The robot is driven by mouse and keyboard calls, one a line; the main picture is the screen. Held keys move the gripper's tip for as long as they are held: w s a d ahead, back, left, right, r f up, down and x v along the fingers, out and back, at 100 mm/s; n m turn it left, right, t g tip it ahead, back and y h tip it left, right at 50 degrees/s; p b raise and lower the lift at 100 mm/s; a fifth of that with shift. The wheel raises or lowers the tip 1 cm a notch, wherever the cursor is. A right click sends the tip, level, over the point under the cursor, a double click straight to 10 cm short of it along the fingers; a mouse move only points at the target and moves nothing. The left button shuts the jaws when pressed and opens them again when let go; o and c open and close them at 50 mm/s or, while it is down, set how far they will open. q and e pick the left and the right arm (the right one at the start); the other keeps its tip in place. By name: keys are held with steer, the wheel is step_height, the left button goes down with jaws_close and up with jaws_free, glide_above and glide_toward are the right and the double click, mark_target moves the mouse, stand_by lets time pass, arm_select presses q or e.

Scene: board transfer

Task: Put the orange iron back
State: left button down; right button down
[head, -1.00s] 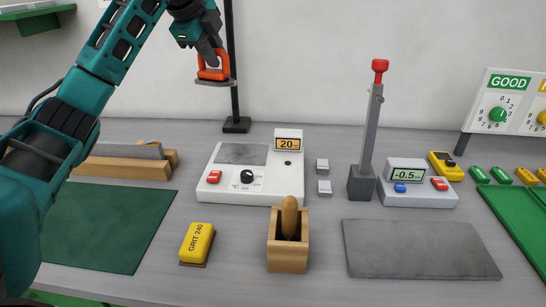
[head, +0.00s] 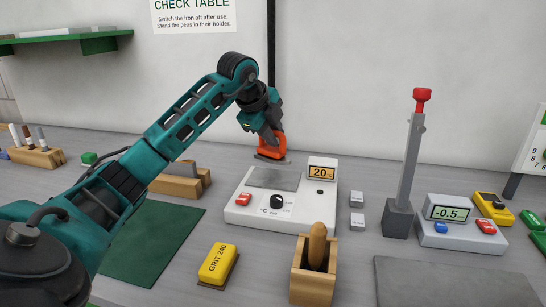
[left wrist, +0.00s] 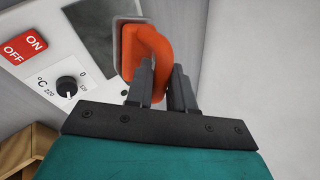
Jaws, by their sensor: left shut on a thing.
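The orange iron (head: 271,146) has an orange loop handle and a flat grey sole. My left gripper (head: 268,135) is shut on its handle and holds it just above the back edge of the white hot plate unit (head: 245,216). In the left wrist view the iron (left wrist: 158,55) sits between the fingers of my left gripper (left wrist: 160,85), with part of the unit's grey plate (left wrist: 88,15) beside it. The unit shows a display reading 20, a dial and a red switch. My right gripper is not in view.
A black upright post (head: 271,60) rises behind the iron. A yellow GRIT 240 block (head: 218,264) and a wooden holder (head: 312,275) stand in front of the unit. A grey lever post (head: 408,170) stands to the right. A green mat (head: 150,240) lies left.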

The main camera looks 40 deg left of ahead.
mark_target(271, 150)
arm_select(q)
steer(key=shift+f+b, duration=0.4)
steer(key=shift+f, duration=2.25)
steer(key=c, duration=1)
jaws_free()
steer(key=shift+r, duration=0.1)
steer(key=shift+s+r, duration=0.15)
steer(key=shift+r, duration=0.1)
steer(key=v, duration=1.1)
steer(key=shift+s+r, duration=0.1)
steer(key=shift+r, duration=0.15)
